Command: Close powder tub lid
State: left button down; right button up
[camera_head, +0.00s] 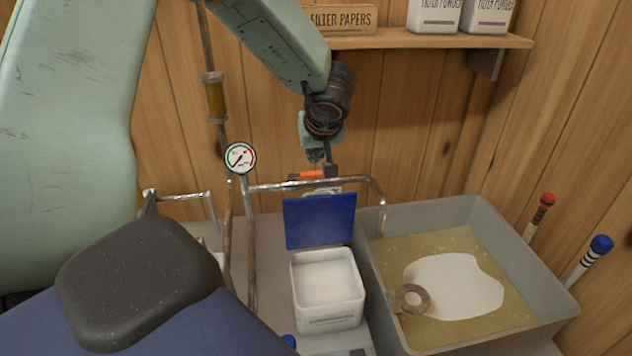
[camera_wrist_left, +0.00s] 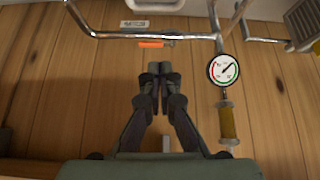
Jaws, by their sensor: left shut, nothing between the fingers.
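The powder tub (camera_head: 328,290) is a white square box with pale powder inside, in the lower middle of the head view. Its blue lid (camera_head: 320,221) stands upright, open, at the tub's back edge. My left gripper (camera_head: 316,157) is behind and above the lid, near the wooden wall, apart from the lid. In the left wrist view my left gripper (camera_wrist_left: 154,72) points toward the pipe, with its fingers together and nothing between them. The tub and lid do not show in that view. My right gripper is in neither view.
A metal pipe (camera_head: 300,185) runs between my left gripper and the lid, with a pressure gauge (camera_head: 240,158) to its left. A grey basin (camera_head: 473,209) with murky liquid stands right of the tub. A shelf (camera_head: 430,41) with boxes is above.

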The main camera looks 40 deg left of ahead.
pick_arm(q)
jog(key=b, duration=0.2)
send_over(318, 216)
jog(key=w+a, duration=0.3)
jog(key=a, duration=0.1)
jog(key=f, duration=0.9)
jog(key=shift+s+d+f, duration=0.1)
jog(key=shift+d+f, duration=0.05)
jog(key=shift+d, duration=0.05)
jog(key=shift+a+f, duration=0.1)
jog(key=shift+f, duration=0.05)
